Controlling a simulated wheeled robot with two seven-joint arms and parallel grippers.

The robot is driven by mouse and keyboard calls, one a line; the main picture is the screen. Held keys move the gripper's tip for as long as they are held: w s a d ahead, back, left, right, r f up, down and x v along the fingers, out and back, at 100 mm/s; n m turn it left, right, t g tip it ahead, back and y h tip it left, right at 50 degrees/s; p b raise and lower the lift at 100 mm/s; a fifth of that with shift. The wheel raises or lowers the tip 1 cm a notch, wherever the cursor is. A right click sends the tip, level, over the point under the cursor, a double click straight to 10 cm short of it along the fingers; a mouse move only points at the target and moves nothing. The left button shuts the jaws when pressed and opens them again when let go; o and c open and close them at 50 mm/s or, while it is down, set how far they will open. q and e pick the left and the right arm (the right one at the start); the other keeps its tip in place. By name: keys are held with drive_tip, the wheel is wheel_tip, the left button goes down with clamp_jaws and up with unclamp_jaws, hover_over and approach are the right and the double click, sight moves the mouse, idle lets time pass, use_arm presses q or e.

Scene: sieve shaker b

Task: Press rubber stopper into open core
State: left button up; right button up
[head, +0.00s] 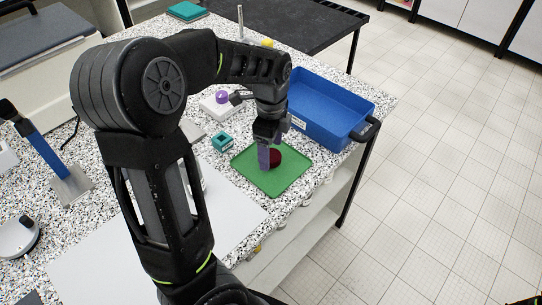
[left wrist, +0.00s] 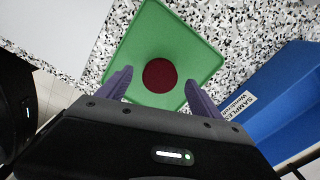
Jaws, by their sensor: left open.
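The dark red round rubber stopper (head: 275,158) sits on a green tray (head: 285,187) near the table's front edge. My left gripper (head: 269,157) points down over the tray, beside and partly in front of the stopper in the head view. In the left wrist view the stopper (left wrist: 160,74) shows beyond and between the spread purple fingers of my left gripper (left wrist: 160,90). The gripper is open and holds nothing. I cannot clearly make out the open core. A small teal block (head: 222,141) with a dark top opening stands left of the tray.
A blue bin (head: 330,105) stands behind and right of the tray; its side also shows in the left wrist view (left wrist: 275,100). A purple ball-like thing (head: 222,96) sits on a white base behind the gripper. My left arm hides part of the speckled table.

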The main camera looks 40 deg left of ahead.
sight(271, 155)
use_arm(q)
drive_tip(key=shift+f, duration=1.35)
drive_tip(key=c, duration=1.4)
drive_tip(key=shift+r, duration=0.15)
wheel_tip(271, 155, up, 10)
drive_tip(key=shift+f+b, duration=0.1)
drive_tip(key=shift+b, duration=0.35)
